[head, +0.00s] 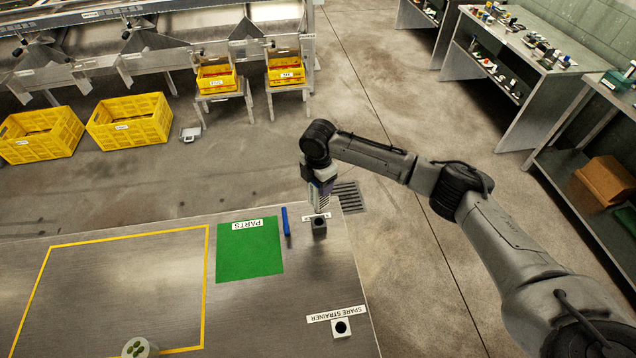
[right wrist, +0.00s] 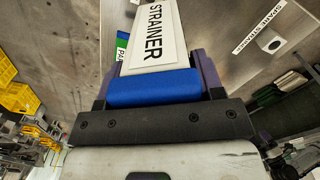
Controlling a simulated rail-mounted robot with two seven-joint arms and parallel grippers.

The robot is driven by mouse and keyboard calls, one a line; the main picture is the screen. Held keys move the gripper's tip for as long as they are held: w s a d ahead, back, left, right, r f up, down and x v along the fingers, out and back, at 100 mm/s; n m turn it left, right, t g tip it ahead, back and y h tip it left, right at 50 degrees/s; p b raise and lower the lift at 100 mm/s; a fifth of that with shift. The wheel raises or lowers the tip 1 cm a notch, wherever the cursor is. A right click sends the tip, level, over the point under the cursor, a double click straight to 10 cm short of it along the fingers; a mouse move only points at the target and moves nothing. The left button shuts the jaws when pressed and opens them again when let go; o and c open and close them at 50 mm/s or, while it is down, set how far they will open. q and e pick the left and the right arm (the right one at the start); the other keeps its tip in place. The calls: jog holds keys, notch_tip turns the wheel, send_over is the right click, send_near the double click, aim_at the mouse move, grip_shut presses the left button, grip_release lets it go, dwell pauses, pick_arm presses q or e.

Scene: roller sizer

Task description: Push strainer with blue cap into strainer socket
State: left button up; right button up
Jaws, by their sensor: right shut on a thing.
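My right gripper (head: 320,190) points down at the right end of the metal table, directly above the strainer socket (head: 319,228), a small grey block. It is shut on the strainer with the blue cap; the cap (right wrist: 153,88) shows between the fingers in the right wrist view. The strainer's body is hidden by the gripper and cap, so I cannot tell how deep it sits in the socket. A white STRAINER label (right wrist: 152,38) stands just beyond the cap. My left gripper is not in view.
A SPARE STRAINER block (head: 342,328) with a dark hole is near the front right edge. A blue bar (head: 286,221) lies beside the green PARTS mat (head: 249,252). A pale round container (head: 138,348) holds green pieces. Yellow crates (head: 130,122) stand on the floor behind.

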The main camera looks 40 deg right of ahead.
jog(key=shift+r, duration=0.1)
dwell(0.3)
jog(key=shift+f, duration=0.85)
jog(key=shift+f+b, duration=0.5)
jog(key=shift+f, duration=1.65)
jog(key=shift+r+p, duration=0.1)
jog(key=shift+p, duration=0.3)
jog(key=shift+p, duration=0.4)
